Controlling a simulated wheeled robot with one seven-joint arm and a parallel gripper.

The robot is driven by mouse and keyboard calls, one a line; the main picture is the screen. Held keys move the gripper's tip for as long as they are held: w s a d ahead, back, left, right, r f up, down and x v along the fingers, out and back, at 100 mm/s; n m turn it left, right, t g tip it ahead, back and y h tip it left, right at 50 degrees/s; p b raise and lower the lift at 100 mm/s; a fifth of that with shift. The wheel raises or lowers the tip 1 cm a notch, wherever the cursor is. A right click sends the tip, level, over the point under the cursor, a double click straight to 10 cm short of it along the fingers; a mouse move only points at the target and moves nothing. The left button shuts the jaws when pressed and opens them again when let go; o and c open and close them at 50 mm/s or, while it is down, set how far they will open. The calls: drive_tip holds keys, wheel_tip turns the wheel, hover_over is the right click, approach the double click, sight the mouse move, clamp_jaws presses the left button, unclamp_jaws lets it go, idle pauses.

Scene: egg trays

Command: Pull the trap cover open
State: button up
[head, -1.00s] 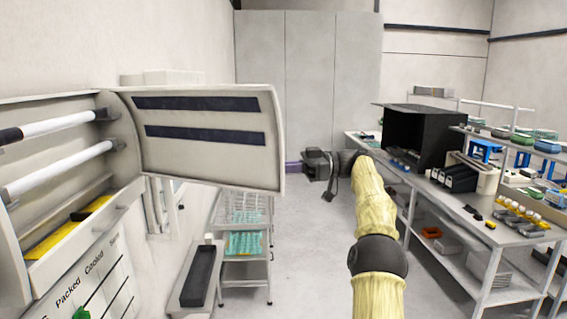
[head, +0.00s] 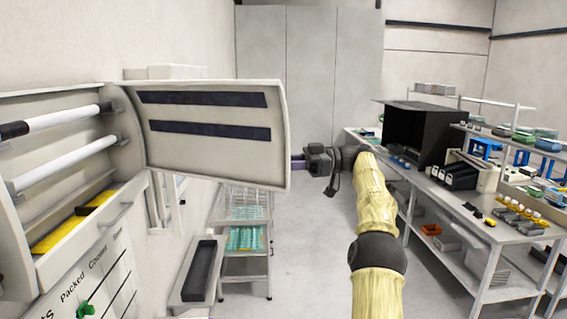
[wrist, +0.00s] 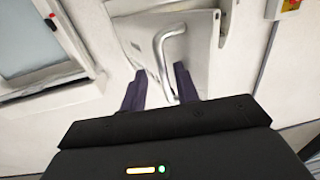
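The trap cover (head: 215,163) is a pale curved panel with two dark strips on the face toward me. It stands swung out from the wall unit at the left in the head view. My gripper (head: 299,163) is beside its right edge. In the wrist view a pale panel (wrist: 195,40), which looks like the cover's other face, carries a bent metal handle (wrist: 161,46). My gripper's two dark fingers (wrist: 160,70) are apart, one on each side of the handle. I cannot tell whether they touch it.
The wall unit (head: 18,235) holds white rollers and a yellow strip. A rack with trays (head: 246,258) stands below the cover. A loaded workbench (head: 480,215) is at the right. The floor (head: 310,255) between is clear.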

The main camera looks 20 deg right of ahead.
drive_tip(key=p+v, duration=0.5)
drive_tip(key=v, duration=0.2)
drive_tip(key=shift+s+d, duration=0.2)
drive_tip(key=shift+d, duration=0.2)
drive_tip(key=shift+c, duration=0.4)
